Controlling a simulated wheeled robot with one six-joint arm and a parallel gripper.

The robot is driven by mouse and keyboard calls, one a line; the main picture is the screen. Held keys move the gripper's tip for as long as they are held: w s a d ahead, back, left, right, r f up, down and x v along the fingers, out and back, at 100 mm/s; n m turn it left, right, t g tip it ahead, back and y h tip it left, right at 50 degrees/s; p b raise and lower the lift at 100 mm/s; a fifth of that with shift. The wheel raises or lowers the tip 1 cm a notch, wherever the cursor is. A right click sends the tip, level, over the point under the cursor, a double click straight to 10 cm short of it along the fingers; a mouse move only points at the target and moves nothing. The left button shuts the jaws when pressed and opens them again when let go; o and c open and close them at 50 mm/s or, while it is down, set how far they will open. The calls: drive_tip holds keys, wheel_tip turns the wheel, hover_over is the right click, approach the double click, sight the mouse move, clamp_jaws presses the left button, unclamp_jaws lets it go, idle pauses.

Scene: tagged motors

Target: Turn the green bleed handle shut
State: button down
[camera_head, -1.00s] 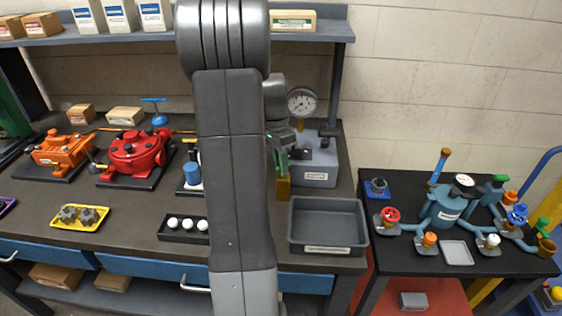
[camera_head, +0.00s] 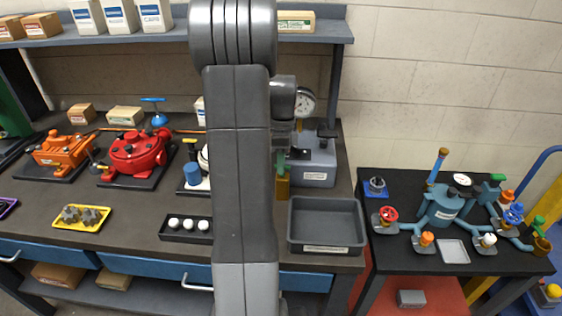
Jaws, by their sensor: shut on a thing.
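The grey test unit (camera_head: 318,172) stands at the right end of the bench, with a round gauge (camera_head: 305,102) at its back, partly covered by my wrist. A green piece, seemingly the bleed handle (camera_head: 281,161), shows just right of my arm, above a brass-coloured block (camera_head: 282,186). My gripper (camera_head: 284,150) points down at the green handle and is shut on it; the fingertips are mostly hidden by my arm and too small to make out. The handle's exact angle cannot be told.
An empty grey tray (camera_head: 326,249) sits in front of the unit. A black tray (camera_head: 162,229) with white balls lies to the left, and a red pump (camera_head: 139,152) farther left. A side table (camera_head: 385,257) on the right carries teal piping with several valves.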

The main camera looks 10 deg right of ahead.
idle(0.5)
drive_tip(key=c, duration=1.5)
unclamp_jaws()
drive_tip(key=shift+o, duration=0.2)
drive_tip(key=shift+r, duration=0.1)
wheel_tip(320, 180, up, 13)
drive_tip(key=w+b, duration=0.1)
drive_tip(key=w, duration=0.1)
drive_tip(key=shift+w+d+r, duration=0.2)
drive_tip(key=shift+w+d, duration=0.05)
drive_tip(key=shift+d, duration=0.2)
drive_tip(key=f, duration=0.4)
drive_tip(key=s+f, duration=0.1)
drive_tip(key=f, duration=0.4)
drive_tip(key=s+a+f+p, duration=0.1)
drive_tip(key=f, duration=0.3)
drive_tip(key=shift+s+f, duration=0.25)
drive_tip(key=shift+f, duration=0.05)
drive_tip(key=shift+r, duration=0.1)
